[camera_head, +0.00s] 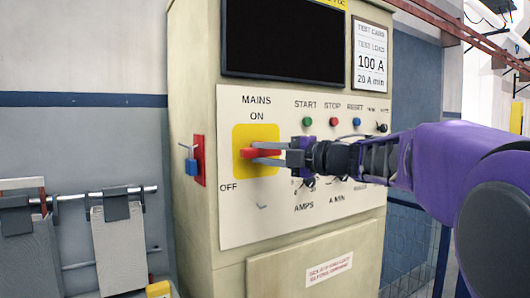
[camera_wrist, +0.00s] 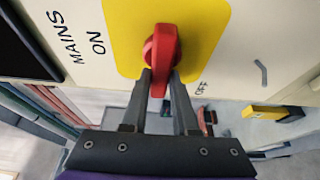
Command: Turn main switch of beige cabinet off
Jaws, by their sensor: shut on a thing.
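The beige cabinet (camera_head: 195,60) stands in the middle of the head view. Its main switch (camera_head: 247,154) is a red handle on a yellow plate (camera_head: 242,134), lying about level, with ON printed above and OFF at lower left. In the wrist view the red switch handle (camera_wrist: 163,45) has its narrow end between my two fingers. My gripper (camera_head: 262,152) comes in from the right and is shut on the handle, one finger on each side; it also shows in the wrist view (camera_wrist: 160,82).
Start, stop and reset buttons (camera_head: 333,122) sit right of the switch, with knobs below partly behind my gripper. A blue padlock (camera_head: 191,166) on a red plate is on the cabinet's left side. Grey panels hang from a rail (camera_head: 80,194) at left.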

